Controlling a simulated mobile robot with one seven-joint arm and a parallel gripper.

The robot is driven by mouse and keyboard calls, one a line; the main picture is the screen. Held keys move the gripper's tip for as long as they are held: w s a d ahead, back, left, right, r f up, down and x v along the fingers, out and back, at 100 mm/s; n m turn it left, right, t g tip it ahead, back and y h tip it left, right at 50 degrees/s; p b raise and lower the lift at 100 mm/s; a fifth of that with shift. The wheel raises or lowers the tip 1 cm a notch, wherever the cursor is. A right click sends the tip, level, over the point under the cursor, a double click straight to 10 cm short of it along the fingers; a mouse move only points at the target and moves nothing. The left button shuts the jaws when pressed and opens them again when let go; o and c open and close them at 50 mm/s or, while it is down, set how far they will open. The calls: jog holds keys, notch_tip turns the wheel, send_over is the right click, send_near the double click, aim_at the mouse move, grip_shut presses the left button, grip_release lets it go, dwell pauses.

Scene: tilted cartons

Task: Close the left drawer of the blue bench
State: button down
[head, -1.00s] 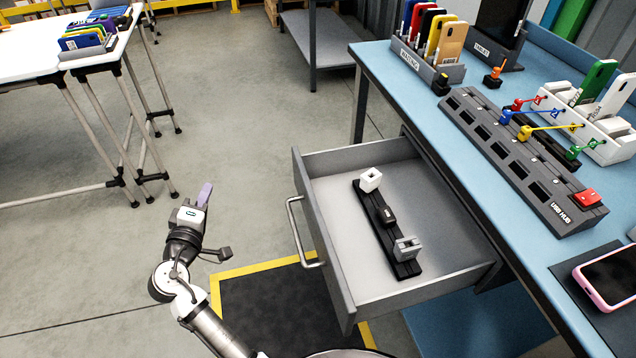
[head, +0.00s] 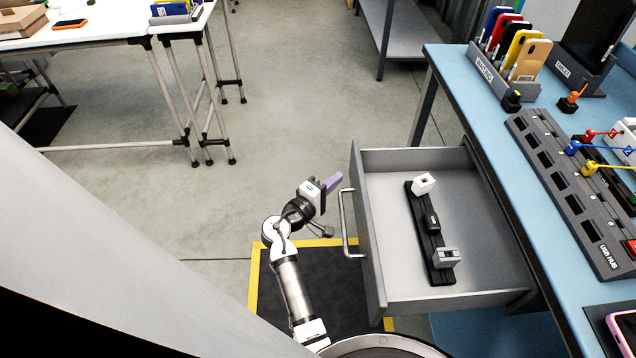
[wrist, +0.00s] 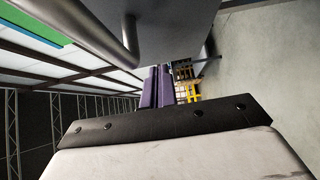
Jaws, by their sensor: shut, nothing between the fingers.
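The grey drawer (head: 372,255) of the blue bench (head: 478,110) is pulled well out. Its front faces left, with a metal bar handle (head: 346,222) on it. My gripper (head: 334,183) is just left of the drawer front's far end, near the top of the handle. Its purple fingers are shut and empty. I cannot tell whether they touch the drawer. In the wrist view the purple fingers (wrist: 157,88) point ahead, with the handle (wrist: 118,35) and the drawer front (wrist: 172,30) close above them.
Inside the drawer lies a black strip (head: 428,235) with white and grey blocks on it. Phones in a rack (head: 502,75) and a USB hub (head: 565,190) stand on the bench top. A white table (head: 110,22) is at the back left. The floor between is clear.

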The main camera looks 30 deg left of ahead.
jog(key=shift+w+d, duration=0.3)
jog(key=shift+d, duration=0.2)
jog(key=shift+w+d, duration=0.3)
jog(key=shift+d, duration=0.2)
jog(key=w+d, duration=0.5)
jog(key=d, duration=0.3)
jog(key=w+d, duration=0.6)
jog(key=d, duration=0.2)
jog(key=w+d, duration=0.5)
jog(key=d, duration=0.3)
jog(key=shift+w+d, duration=0.1)
jog(key=shift+w, duration=0.05)
jog(key=shift+w+d+r, duration=0.15)
jog(key=shift+d, duration=0.05)
